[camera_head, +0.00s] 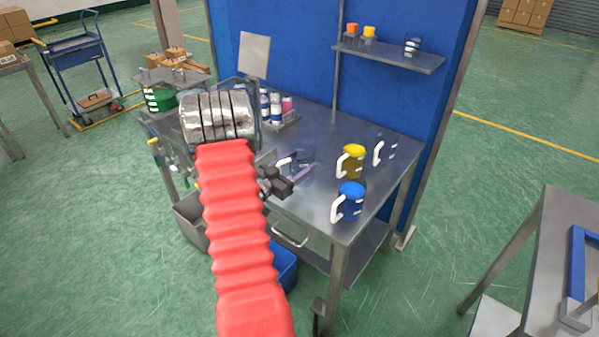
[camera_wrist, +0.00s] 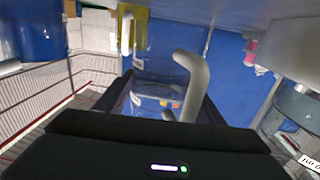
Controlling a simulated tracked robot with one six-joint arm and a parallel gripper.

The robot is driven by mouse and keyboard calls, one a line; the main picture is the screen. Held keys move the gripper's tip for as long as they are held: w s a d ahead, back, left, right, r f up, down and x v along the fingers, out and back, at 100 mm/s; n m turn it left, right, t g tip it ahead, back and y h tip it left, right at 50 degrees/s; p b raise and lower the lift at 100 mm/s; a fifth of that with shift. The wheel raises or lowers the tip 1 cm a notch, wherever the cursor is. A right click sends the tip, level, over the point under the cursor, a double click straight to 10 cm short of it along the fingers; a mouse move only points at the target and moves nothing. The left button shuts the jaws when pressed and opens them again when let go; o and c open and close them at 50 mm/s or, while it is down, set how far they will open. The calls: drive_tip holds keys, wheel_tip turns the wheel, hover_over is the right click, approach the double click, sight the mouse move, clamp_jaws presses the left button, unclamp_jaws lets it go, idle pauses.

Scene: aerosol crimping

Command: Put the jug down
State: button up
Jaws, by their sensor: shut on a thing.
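My gripper (camera_head: 291,175) is at the front left part of the steel workbench and is shut on a clear jug (camera_head: 301,157) with a pale handle. In the wrist view the clear jug (camera_wrist: 152,82) is between the black fingers of my gripper (camera_wrist: 165,105), its handle toward the camera. The wrist view looks upside down. I cannot tell whether the jug's base touches the bench.
The workbench (camera_head: 310,212) has some bare top between the jugs and its front edge. Small bottles (camera_head: 270,107) stand at the back left. A blue panel with a shelf (camera_head: 392,55) rises behind. My red-sleeved arm hides part of the left side.

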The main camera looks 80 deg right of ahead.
sight(294, 175)
drive_tip(key=shift+f, duration=1.85)
drive_tip(key=o, duration=1.5)
drive_tip(key=shift+o, duration=0.2)
drive_tip(key=v, duration=1.2)
